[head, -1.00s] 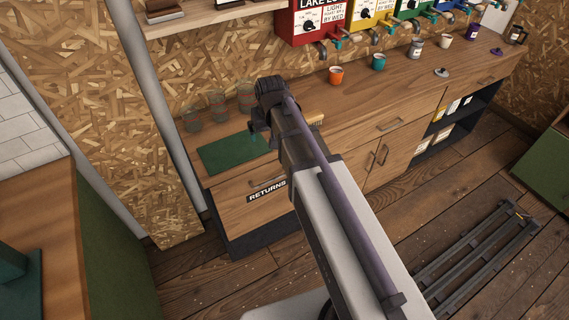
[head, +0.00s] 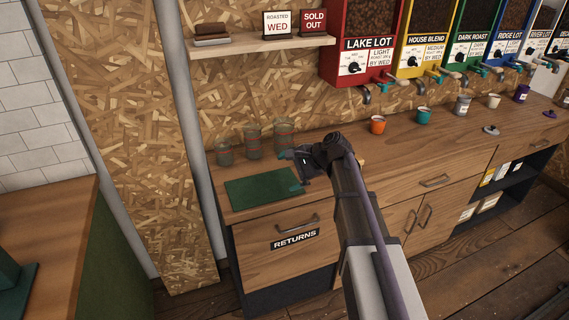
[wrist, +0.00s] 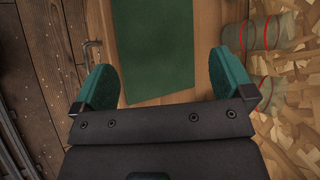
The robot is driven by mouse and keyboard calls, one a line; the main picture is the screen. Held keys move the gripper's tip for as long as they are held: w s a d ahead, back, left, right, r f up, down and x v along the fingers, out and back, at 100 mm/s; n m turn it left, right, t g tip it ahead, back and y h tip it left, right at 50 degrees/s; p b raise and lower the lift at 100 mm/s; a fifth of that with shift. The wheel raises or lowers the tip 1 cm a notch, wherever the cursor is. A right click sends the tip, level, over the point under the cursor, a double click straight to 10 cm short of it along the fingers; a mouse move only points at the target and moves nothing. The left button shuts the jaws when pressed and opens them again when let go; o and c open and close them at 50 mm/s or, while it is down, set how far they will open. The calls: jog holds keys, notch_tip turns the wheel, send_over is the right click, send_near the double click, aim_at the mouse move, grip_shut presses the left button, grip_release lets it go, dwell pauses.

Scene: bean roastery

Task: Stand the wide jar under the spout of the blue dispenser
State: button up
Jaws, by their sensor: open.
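Three clear glass jars with red bands stand at the left end of the counter: a short one (head: 224,152), a taller one (head: 253,142) and one (head: 284,137) nearest my gripper. I cannot tell for sure which is the wide jar. Two banded jars (wrist: 266,32) also show at the right of the wrist view. The blue dispenser (head: 511,35) hangs on the wall at the far right, with its spout (head: 516,66) above the counter. My gripper (head: 299,168) is open and empty beside the green mat. Its teal fingers (wrist: 162,82) are spread in the wrist view.
The green mat (head: 258,188) lies bare before the jars. An orange cup (head: 377,125), a teal cup (head: 423,116), a grey canister (head: 462,105), a white cup (head: 493,101) and a purple container (head: 521,93) stand along the counter. A shelf (head: 262,46) juts out above.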

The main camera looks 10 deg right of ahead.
aim_at(284, 136)
jog(key=w+d+f+m+t+y+b, duration=0.1)
jog(key=w+m, duration=0.1)
jog(key=w, duration=0.1)
jog(key=w+d+f+m+t+b, duration=0.1)
jog(key=w, duration=0.3)
jog(key=w+d+f+m+y+b, duration=0.1)
jog(key=w+d+f+m+b, duration=0.1)
jog(key=w, duration=0.2)
jog(key=shift+f+m+t+y, duration=0.1)
jog(key=shift+m+t+y, duration=0.2)
jog(key=shift+t, duration=0.1)
jog(key=w+d+r+m+t+b, duration=0.1)
jog(key=w+d+m, duration=0.1)
jog(key=w, duration=0.1)
jog(key=w+d+r+m+t+y+b, duration=0.1)
jog(key=w+d+m, duration=0.2)
jog(key=w+d+r+m+t+y+b, duration=0.1)
jog(key=w+d+m+t, duration=0.1)
jog(key=w, duration=0.1)
jog(key=shift+d+m+b, duration=0.15)
jog(key=shift+m+b, duration=0.15)
jog(key=shift+m, duration=0.1)
jog(key=shift+r+t, duration=0.3)
jog(key=shift+w+r, duration=0.1)
jog(key=shift+y, duration=0.3)
jog(key=x, duration=1)
jog(key=shift+w+a+p, duration=0.15)
jog(key=shift+a+p, duration=0.15)
jog(key=shift+a, duration=0.05)
jog(key=shift+c, duration=0.4)
